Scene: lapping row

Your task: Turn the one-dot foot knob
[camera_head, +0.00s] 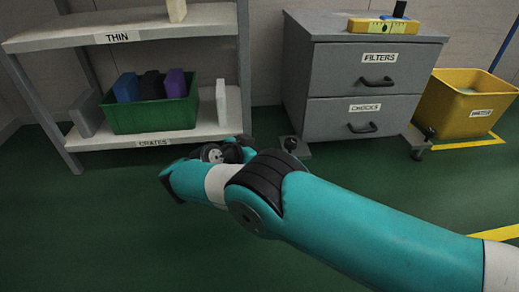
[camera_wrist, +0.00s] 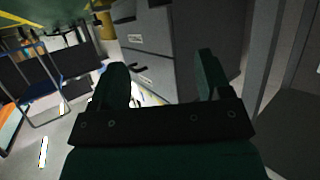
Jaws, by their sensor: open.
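A grey two-drawer cabinet (camera_head: 362,80) stands at the back. Its labels read FILTERS and what looks like CHOCKS. At its base, a dark foot knob (camera_head: 291,144) sits on a plate at the left front corner. Another dark foot knob (camera_head: 430,133) sits on a plate at the right front corner. I cannot make out dots on either knob. My gripper (camera_wrist: 160,68) is open and empty in the wrist view, its two fingers apart, with the cabinet's drawers (camera_wrist: 150,60) beyond. In the head view my arm reaches left, its end low before the shelf, left of both knobs.
A shelf unit (camera_head: 185,29) at the left holds a green crate (camera_head: 152,115) with blue, black and purple blocks. A yellow bin (camera_head: 463,103) stands right of the cabinet, by yellow floor tape. A yellow level (camera_head: 383,25) lies on the cabinet.

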